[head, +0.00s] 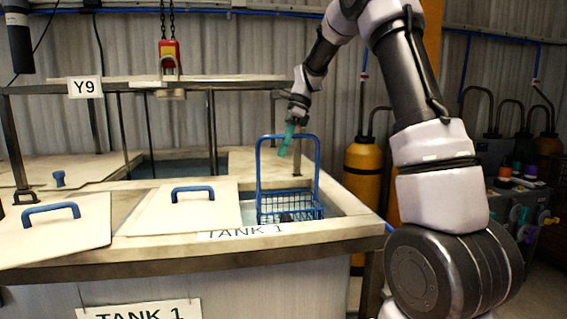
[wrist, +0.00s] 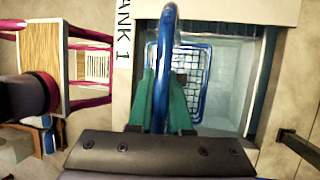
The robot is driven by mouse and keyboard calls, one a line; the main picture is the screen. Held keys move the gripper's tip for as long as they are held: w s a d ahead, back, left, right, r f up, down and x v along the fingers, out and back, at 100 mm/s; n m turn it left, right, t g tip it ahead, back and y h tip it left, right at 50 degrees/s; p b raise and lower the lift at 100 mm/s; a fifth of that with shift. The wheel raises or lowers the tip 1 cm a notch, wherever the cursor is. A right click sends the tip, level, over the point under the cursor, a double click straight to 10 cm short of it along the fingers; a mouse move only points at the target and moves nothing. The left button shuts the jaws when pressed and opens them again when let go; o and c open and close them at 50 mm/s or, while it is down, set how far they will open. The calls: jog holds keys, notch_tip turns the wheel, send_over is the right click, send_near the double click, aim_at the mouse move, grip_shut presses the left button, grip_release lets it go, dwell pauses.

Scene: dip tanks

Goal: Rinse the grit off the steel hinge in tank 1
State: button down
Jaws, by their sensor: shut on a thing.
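My gripper (head: 287,140) has green fingers shut on the top bar of the blue basket handle (head: 259,170). In the wrist view the handle (wrist: 163,60) runs up between the two fingers (wrist: 163,98). The blue wire basket (head: 272,205) hangs upright at the opening of tank 1 (head: 345,230). I cannot tell how deep it sits in the pale blue water (wrist: 226,85). A small dark thing (head: 288,217) lies in the basket, perhaps the steel hinge; it is too small to tell and its grit cannot be made out.
Lids with blue handles (head: 185,212) (head: 50,235) lie on the tank top left of the opening. A yellow cylinder (head: 364,170) stands at the back right.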

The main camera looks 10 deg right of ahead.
notch_tip(320, 180, up, 8)
jog(key=shift+r, duration=0.2)
dwell(0.6)
jog(key=shift+s+f, duration=0.25)
jog(key=shift+s, duration=1.05)
jog(key=shift+s+f, duration=0.25)
jog(key=shift+s, duration=1)
jog(key=d, duration=0.6)
jog(key=a, duration=1.2)
